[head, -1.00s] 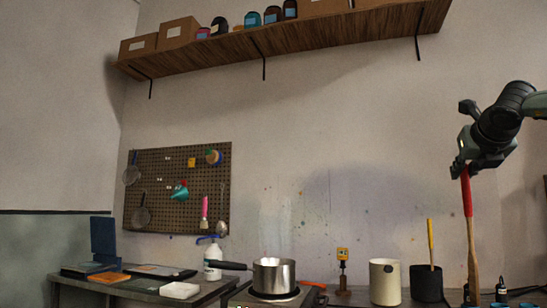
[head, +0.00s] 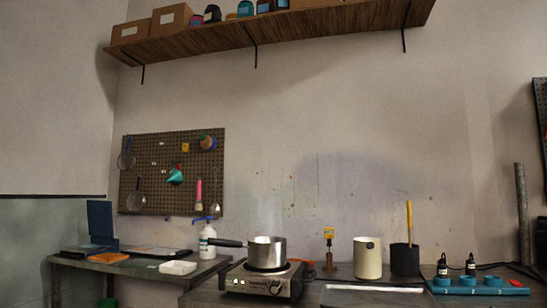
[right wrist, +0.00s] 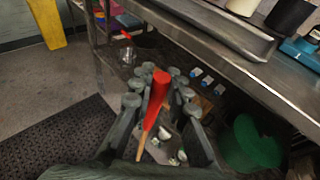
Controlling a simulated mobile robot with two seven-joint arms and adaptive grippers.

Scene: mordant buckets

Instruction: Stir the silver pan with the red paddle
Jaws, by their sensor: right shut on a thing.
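The silver pan (head: 268,254) stands upright on a hot plate (head: 258,283) in the head view, its dark handle pointing left. Its inside is mostly hidden from this low angle. My right gripper (right wrist: 160,96) is shut around the red grip. The right gripper is out of the head view, and the pan is out of the wrist view. My left gripper is in neither view.
A cream container (head: 367,258), a black pot (head: 405,259) with a yellow-handled tool and a blue rack (head: 478,285) stand right of the pan. A shallow metal tray (head: 373,296) lies at the front. The bench edge (right wrist: 215,52) passes close beyond my right gripper.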

